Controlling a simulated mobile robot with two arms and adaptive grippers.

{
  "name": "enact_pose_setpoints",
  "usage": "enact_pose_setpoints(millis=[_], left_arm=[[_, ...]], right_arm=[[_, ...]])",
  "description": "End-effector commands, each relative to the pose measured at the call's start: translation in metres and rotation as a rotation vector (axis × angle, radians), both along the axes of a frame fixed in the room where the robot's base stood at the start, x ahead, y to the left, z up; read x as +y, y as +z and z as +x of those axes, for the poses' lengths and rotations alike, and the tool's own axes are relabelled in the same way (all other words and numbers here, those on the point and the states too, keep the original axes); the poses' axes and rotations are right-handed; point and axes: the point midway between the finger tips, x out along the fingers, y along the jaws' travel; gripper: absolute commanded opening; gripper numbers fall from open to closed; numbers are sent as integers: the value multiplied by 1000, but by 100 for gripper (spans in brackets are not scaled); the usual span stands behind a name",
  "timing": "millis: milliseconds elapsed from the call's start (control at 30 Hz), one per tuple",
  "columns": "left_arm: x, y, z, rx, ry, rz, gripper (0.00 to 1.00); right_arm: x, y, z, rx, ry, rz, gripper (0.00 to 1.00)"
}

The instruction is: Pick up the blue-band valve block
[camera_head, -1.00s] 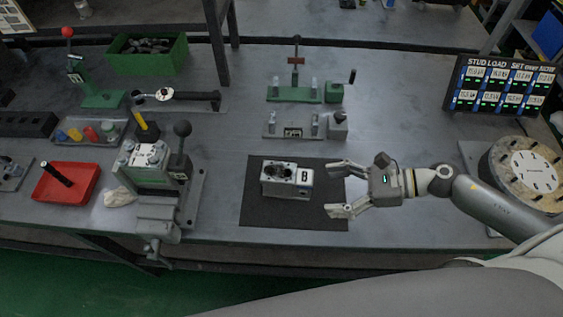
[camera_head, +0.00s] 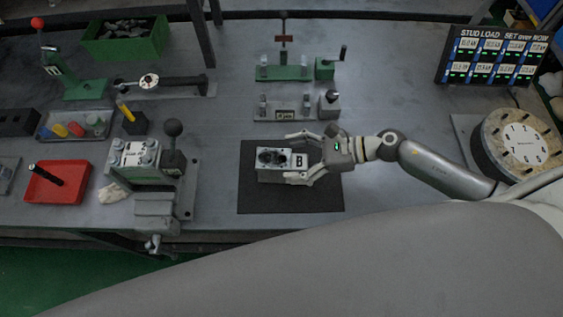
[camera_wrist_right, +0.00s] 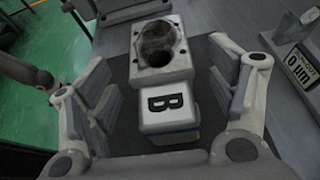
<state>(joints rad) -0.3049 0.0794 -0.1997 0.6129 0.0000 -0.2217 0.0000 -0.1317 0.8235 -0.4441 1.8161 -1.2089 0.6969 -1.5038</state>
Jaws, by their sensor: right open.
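The valve block (camera_head: 270,165) lies on a black mat (camera_head: 290,199) in the head view. It is a silvery metal block with dark bores on top and a white label marked B. In the right wrist view the block (camera_wrist_right: 165,65) shows a blue strip along the lower edge of its labelled end. My right gripper (camera_head: 293,157) is open, its fingers on either side of the block's right end. In the wrist view the right gripper (camera_wrist_right: 172,95) shows gaps between both finger pads and the block. My left gripper is not in view.
A grey vise (camera_head: 155,205) holding a labelled fixture stands left of the mat. A grey fixture (camera_head: 297,108) and a green one (camera_head: 285,70) stand behind it. A red tray (camera_head: 60,188) is far left. A round dial drum (camera_head: 515,145) and display (camera_head: 497,57) are right.

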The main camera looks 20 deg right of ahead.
Motion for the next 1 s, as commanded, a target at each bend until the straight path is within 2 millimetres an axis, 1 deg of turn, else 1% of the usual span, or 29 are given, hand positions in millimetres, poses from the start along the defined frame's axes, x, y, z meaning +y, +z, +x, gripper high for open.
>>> enact_pose_setpoints(millis=[33,100,200,333,533,567,733,1000], left_arm=[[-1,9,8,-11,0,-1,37],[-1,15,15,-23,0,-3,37],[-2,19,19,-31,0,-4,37],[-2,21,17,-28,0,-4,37],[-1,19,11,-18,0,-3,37],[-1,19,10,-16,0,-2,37],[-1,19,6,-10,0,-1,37],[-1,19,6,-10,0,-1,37]], right_arm=[[6,2,4,-1,-1,4,79],[14,-3,7,-1,0,4,79],[24,-9,11,-1,-1,3,79],[30,-14,13,-1,-1,2,79],[31,-15,13,-1,0,0,79],[31,-15,13,-1,0,0,77],[30,-15,13,-1,0,0,55],[30,-15,13,0,0,0,21]])
